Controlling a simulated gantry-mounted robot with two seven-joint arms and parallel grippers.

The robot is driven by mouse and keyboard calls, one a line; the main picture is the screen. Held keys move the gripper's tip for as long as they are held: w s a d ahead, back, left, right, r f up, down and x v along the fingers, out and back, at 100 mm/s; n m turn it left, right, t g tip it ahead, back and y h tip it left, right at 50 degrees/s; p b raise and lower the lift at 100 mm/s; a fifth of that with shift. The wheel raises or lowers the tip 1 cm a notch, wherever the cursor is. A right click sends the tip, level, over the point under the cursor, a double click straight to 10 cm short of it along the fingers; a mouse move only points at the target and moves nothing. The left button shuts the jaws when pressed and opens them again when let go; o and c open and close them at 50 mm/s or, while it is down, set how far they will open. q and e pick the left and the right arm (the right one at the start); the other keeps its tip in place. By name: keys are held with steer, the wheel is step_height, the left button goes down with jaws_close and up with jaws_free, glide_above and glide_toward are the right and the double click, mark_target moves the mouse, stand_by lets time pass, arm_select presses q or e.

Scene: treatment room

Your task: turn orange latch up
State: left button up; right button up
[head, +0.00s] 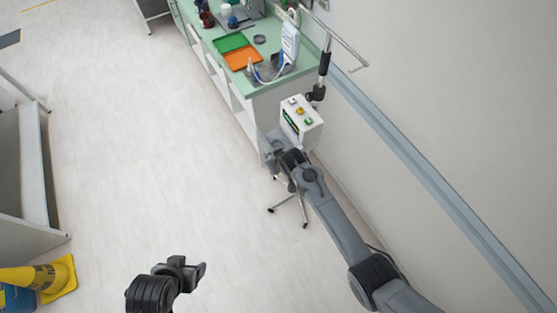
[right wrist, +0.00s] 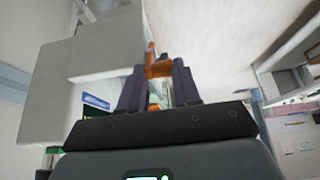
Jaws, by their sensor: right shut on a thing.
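The orange latch (right wrist: 158,69) shows in the right wrist view, between the two dark fingers of my right gripper (right wrist: 158,88), which is shut on it. A light grey-white housing (right wrist: 105,55) is beside it at the left. In the head view my right gripper (head: 274,148) is at the lower front of a white device box (head: 302,121) on a wheeled stand; the latch is hidden there. My left gripper (head: 190,271) is low in the head view, over the floor and away from the box; its opening cannot be made out.
A green-topped counter (head: 286,77) with a green tray (head: 231,42), an orange tray (head: 243,57) and bottles stands behind the box. A wall with a rail (head: 420,165) runs along the right. A yellow sign (head: 62,276) is at lower left. The middle floor is clear.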

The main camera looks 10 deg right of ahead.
steer(key=shift+w+a+r+g+h+b, duration=0.1)
steer(key=shift+w+a+g+h+b, duration=0.3)
steer(key=shift+g+b, duration=0.8)
steer(key=shift+w+a+r+g+h+b, duration=0.15)
steer(key=shift+w+g+h+b, duration=0.45)
steer(key=shift+b, duration=1)
steer(key=shift+w+a+f+g+h+b, duration=0.1)
steer(key=shift+w+a+g+h+b, duration=0.15)
steer(key=shift+g+b, duration=1)
steer(key=o, duration=0.8)
steer(key=shift+a, duration=0.1)
steer(key=shift+c, duration=0.2)
steer(key=shift+o, duration=0.7)
steer(key=shift+a, duration=0.1)
